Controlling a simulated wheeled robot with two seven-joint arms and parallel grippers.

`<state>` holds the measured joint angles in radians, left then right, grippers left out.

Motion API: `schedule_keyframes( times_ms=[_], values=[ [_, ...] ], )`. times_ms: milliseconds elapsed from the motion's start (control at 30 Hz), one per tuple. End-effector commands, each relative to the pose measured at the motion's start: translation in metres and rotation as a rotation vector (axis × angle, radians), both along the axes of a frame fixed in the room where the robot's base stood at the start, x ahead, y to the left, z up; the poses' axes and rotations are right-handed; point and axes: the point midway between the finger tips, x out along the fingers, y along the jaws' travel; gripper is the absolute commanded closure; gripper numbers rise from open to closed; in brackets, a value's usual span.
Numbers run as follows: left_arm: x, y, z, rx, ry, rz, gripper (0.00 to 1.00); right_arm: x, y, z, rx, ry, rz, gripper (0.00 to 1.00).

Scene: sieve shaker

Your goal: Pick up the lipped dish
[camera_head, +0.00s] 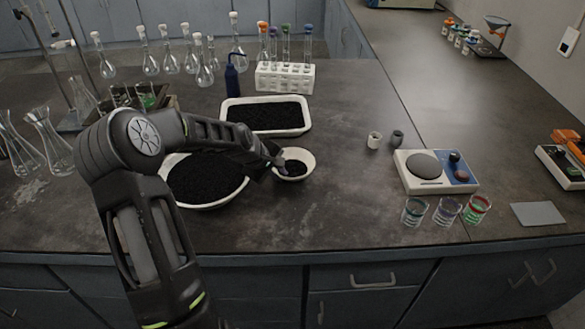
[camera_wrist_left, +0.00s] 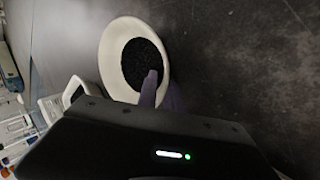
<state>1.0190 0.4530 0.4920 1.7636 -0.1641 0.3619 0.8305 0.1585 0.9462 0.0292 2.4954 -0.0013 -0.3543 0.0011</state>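The lipped dish, a small white bowl (camera_head: 307,157) with black granules in it, stands on the dark bench just right of a larger white bowl. In the left wrist view the dish (camera_wrist_left: 112,52) fills the upper middle, its dark contents inside. My left gripper (camera_head: 274,163) is at the dish's left side. In the wrist view its two fingers (camera_wrist_left: 162,88) straddle the dish's near rim, one inside and one outside, with a narrow strip of white between them. Whether they press on the wall cannot be made out. My right gripper is not in view.
A large white bowl (camera_head: 208,207) of black granules lies under my left forearm. A white tray (camera_head: 225,119) of granules and a tube rack (camera_head: 285,78) stand behind. A balance (camera_head: 407,182) and several glass jars (camera_head: 447,210) are right. Bare bench lies between dish and balance.

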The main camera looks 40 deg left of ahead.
Motion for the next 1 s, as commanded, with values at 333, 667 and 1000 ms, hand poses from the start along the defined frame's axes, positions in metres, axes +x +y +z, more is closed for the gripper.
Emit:
schedule_keyframes(
  times_ms=[333, 667, 1000],
  values=[
    [-0.0001, -0.0001, 0.0002, 0.000, 0.000, 0.000, 0.98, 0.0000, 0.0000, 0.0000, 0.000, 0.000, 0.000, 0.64],
    [-0.0004, 0.0001, -0.0001, 0.000, 0.001, 0.000, 1.00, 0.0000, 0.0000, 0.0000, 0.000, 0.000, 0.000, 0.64],
    [-0.0007, 0.0002, -0.0005, 0.000, 0.001, 0.001, 1.00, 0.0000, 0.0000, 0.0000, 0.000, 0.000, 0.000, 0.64]
  ],
)
